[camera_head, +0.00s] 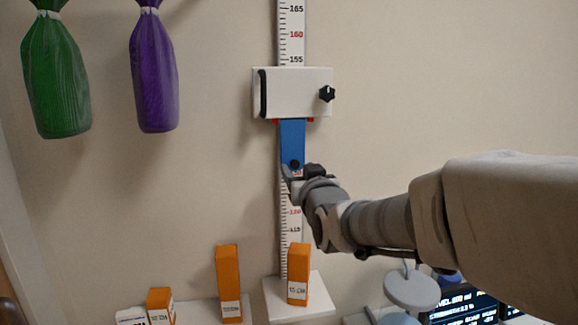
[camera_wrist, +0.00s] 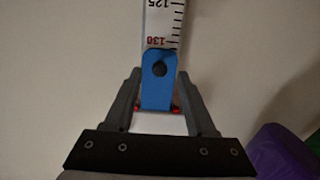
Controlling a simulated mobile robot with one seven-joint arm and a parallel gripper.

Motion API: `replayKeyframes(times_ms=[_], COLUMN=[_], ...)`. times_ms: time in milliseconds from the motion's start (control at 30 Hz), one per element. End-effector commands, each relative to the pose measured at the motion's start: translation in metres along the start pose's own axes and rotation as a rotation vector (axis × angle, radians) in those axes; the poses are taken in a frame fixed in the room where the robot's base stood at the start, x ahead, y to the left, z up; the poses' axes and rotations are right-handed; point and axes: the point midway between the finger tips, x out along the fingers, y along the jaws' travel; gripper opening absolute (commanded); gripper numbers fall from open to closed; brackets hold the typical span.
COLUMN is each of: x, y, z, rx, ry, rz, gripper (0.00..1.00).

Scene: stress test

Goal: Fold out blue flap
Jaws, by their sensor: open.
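The blue flap (camera_head: 292,143) hangs down flat along the measuring rod, below the white sliding head block (camera_head: 295,92). In the wrist view the blue flap (camera_wrist: 158,80) has a dark round spot near its end and lies between my two fingers. My gripper (camera_wrist: 157,78) is open, with one finger on each side of the flap; a gap shows on both sides. In the head view my gripper (camera_head: 291,170) is at the flap's lower end, and its fingers partly hide it. The measuring rod (camera_head: 292,22) stands upright against the wall.
A black knob (camera_head: 327,94) sits on the block's right side. Green (camera_head: 56,75) and purple (camera_head: 154,70) bags hang at the upper left. Orange boxes (camera_head: 229,284) stand below, one on the rod's white base (camera_head: 283,309). A monitor (camera_head: 465,303) is at the lower right.

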Motion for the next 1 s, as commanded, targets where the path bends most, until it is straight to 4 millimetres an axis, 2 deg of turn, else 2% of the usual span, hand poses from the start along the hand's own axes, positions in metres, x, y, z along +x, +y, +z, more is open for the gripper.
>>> replayKeyframes(times_ms=[200,533,567,833,867,1000], x=[0.016,0.018,0.018,0.018,0.018,0.018], y=[0.0,0.0,0.0,0.0,0.0,0.0], z=[0.0,0.0,0.0,0.0,0.0,0.0], rx=[0.0,0.0,0.0,0.0,0.0,0.0], ry=[-0.001,0.0,0.0,0.0,0.0,0.0], rz=[0.0,0.0,0.0,0.0,0.0,0.0], gripper=[0.56,0.56,0.53,0.04,0.0,0.0])
